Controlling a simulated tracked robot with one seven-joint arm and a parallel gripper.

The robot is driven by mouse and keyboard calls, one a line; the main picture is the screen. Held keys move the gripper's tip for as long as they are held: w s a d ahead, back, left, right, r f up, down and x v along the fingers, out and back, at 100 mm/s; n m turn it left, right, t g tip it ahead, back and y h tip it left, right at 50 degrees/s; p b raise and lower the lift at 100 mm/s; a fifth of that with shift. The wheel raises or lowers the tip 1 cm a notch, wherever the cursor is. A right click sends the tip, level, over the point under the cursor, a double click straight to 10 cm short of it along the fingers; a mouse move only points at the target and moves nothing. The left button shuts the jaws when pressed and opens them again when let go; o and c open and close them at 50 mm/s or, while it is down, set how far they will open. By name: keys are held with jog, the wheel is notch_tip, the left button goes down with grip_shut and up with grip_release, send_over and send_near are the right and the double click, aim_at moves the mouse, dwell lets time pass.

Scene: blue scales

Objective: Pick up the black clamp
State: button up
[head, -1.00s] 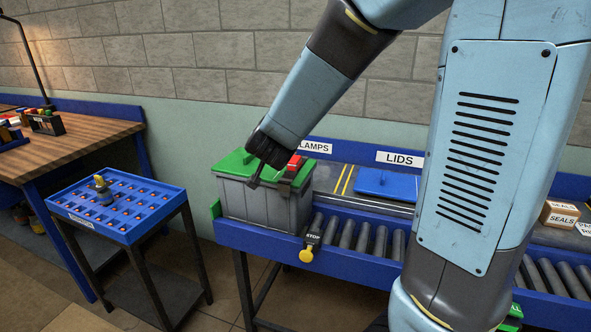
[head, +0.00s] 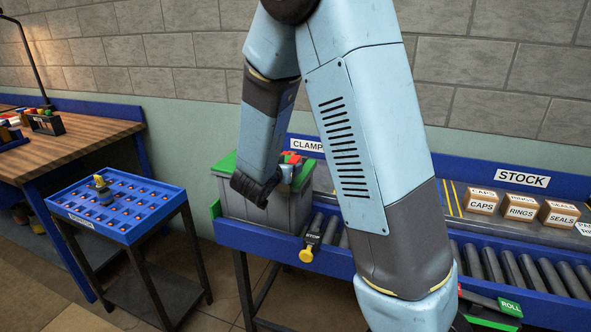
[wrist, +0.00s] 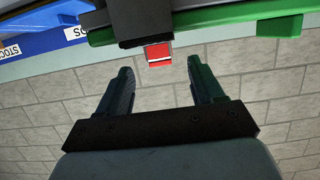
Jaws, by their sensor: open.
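A red part (head: 291,157) shows at the lid's right side, partly hidden by my arm. In the wrist view, a black block, which looks like the black clamp (wrist: 148,18), sits by the green lid edge (wrist: 235,18), with a red piece (wrist: 158,54) at its end. My gripper (head: 250,192) is in front of the bin's upper wall. In the wrist view my gripper (wrist: 163,75) is open and empty, its fingers either side of the red piece but apart from it.
The blue conveyor edge (head: 283,243) carries a STOP tag with a yellow knob (head: 306,254). Cartons of caps, rings and seals (head: 520,206) stand right. A blue tray stand (head: 118,229) and wooden bench (head: 75,150) are left. My arm hides the middle conveyor.

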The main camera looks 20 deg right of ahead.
aim_at(294, 162)
jog(key=shift+x, duration=3.75)
jog(key=shift+r, duration=0.15)
jog(key=c, duration=1.1)
jog(key=shift+r, duration=0.15)
